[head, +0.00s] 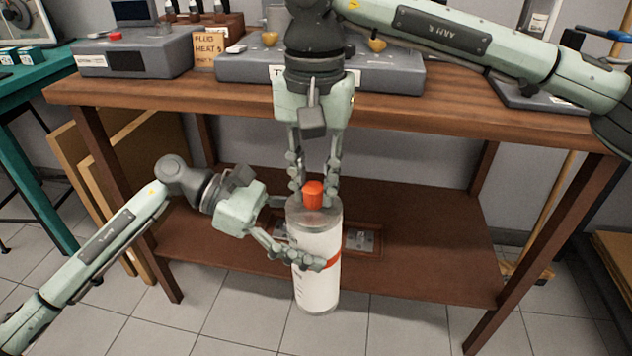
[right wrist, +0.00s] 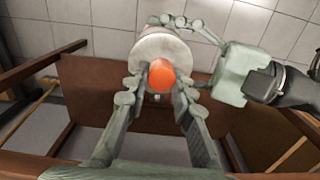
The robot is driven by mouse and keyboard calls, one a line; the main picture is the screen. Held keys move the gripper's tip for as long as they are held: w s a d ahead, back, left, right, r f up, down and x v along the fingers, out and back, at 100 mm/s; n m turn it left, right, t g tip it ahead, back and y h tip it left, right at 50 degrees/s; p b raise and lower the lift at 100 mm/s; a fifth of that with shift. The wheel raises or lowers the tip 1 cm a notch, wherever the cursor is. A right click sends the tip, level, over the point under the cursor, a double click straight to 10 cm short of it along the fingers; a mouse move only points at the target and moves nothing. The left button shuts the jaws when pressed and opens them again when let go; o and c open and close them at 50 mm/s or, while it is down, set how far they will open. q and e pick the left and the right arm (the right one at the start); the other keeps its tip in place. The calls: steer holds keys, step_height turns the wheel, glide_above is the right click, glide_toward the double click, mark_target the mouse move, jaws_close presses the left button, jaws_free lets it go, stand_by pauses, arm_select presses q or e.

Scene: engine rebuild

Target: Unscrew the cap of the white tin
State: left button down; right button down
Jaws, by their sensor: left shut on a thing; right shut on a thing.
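My left gripper (head: 325,262) is shut around the tin's body from the left. My right gripper (head: 314,190) points down from above, with its fingers on either side of the cap and shut on it. The right wrist view shows the cap (right wrist: 162,76) between the two fingertips (right wrist: 160,80), with the tin (right wrist: 160,46) behind it. The tin's underside is hidden.
The wooden bench (head: 455,113) stands behind, carrying grey machines and a cardboard sign (head: 208,50). Its lower shelf (head: 430,230) lies behind the tin and holds a framed item (head: 362,240). Boards (head: 110,170) lean at left. Tiled floor (head: 400,325) is clear in front.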

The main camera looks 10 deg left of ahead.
steer(key=n, duration=0.5)
steer(key=shift+w, duration=0.3)
steer(key=n, duration=0.5)
steer(key=shift+r, duration=0.1)
steer(key=shift+a+r, duration=0.1)
steer(key=shift+r, duration=0.05)
steer(key=shift+r, duration=0.35)
steer(key=shift+s+a+r, duration=0.1)
steer(key=shift+s+r, duration=0.1)
steer(key=shift+r, duration=0.35)
steer(key=shift+r, duration=0.1)
